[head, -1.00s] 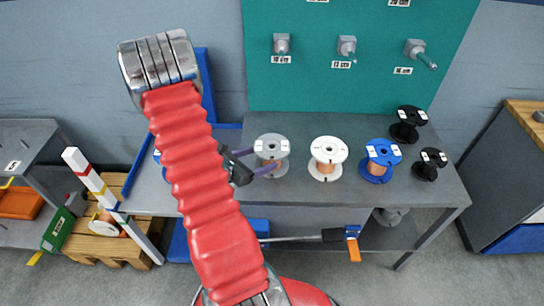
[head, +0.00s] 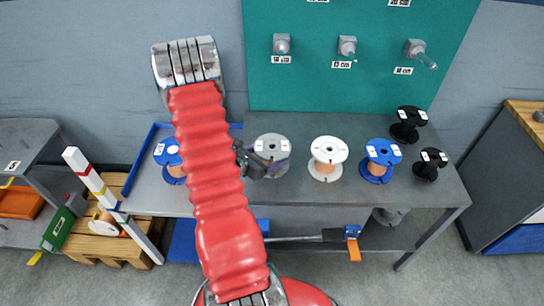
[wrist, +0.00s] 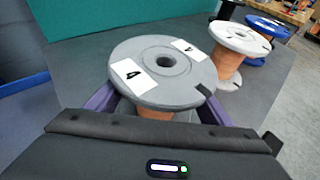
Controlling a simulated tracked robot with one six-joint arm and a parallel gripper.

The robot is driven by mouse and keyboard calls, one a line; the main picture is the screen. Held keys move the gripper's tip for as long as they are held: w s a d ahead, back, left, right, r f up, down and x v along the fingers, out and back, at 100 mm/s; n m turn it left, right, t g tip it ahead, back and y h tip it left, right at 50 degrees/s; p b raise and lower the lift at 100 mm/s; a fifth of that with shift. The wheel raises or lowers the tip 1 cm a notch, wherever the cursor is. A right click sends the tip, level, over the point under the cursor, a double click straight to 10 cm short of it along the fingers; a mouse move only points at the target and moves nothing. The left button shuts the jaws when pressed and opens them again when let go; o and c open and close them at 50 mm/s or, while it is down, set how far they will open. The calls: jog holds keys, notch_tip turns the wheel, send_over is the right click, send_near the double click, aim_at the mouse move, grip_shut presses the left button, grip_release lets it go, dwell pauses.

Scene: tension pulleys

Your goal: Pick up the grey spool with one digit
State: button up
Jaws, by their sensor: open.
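My gripper (head: 268,165) is at the spool in the head view. In the wrist view its purple fingers (wrist: 160,110) lie one on each side of the spool, below the top flange. The fingers are open around it; their tips are hidden under the flange, so contact cannot be told.
A white spool (head: 325,158), a blue spool (head: 380,160) and two black spools (head: 430,163) stand to the right. Another blue spool (head: 170,158) sits left of my arm. A green pegboard (head: 350,85) with pegs rises behind the table (head: 330,195).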

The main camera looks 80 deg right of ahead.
jog(key=shift+s+d+f, duration=0.1)
jog(key=shift+d, duration=0.05)
jog(key=shift+c, duration=0.5)
jog(key=c, duration=1.5)
notch_tip(320, 180, up, 10)
dwell(0.4)
dwell(0.5)
